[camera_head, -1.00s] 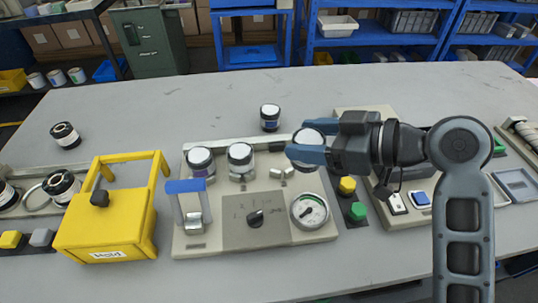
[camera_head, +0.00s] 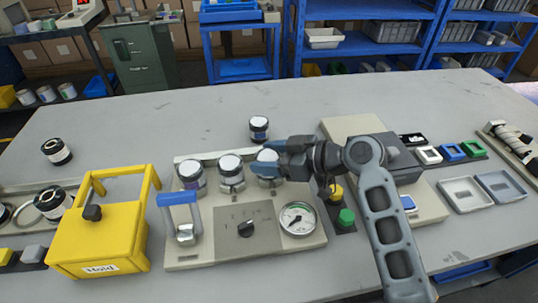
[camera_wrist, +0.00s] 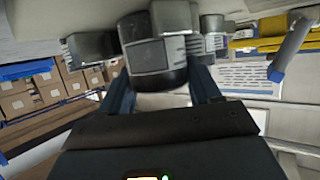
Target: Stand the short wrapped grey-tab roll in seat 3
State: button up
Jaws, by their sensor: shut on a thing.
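A dark roll with a white top (camera_head: 267,155) is between the fingers of my gripper (camera_head: 273,160), over the right-hand seat of the beige fixture (camera_head: 190,258). My gripper is shut on it from the right. In the wrist view the roll (camera_wrist: 152,60) is between both fingers, with a grey patch on its side. It looks upright; I cannot tell whether its base touches the seat. Two other white-topped rolls stand in the left seat (camera_head: 190,172) and the middle seat (camera_head: 231,166). My fingers partly hide the right-hand seat, and no seat numbers are readable.
Another white-topped roll (camera_head: 259,127) stands close behind the fixture. A yellow guard box (camera_head: 100,225), a blue-handled lever (camera_head: 180,200) and a dial gauge (camera_head: 298,218) are nearby. Coloured trays (camera_head: 450,151) lie at right. The table's back is mostly clear.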

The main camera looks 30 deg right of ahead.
jog(key=shift+f, duration=0.1)
jog(key=o, duration=0.8)
jog(key=shift+f, duration=0.1)
jog(key=shift+c, duration=0.2)
jog(key=o, duration=0.5)
jog(key=shift+r, duration=0.3)
jog(key=b+v, duration=0.1)
jog(key=v, duration=1.1)
jog(key=shift+f, duration=0.1)
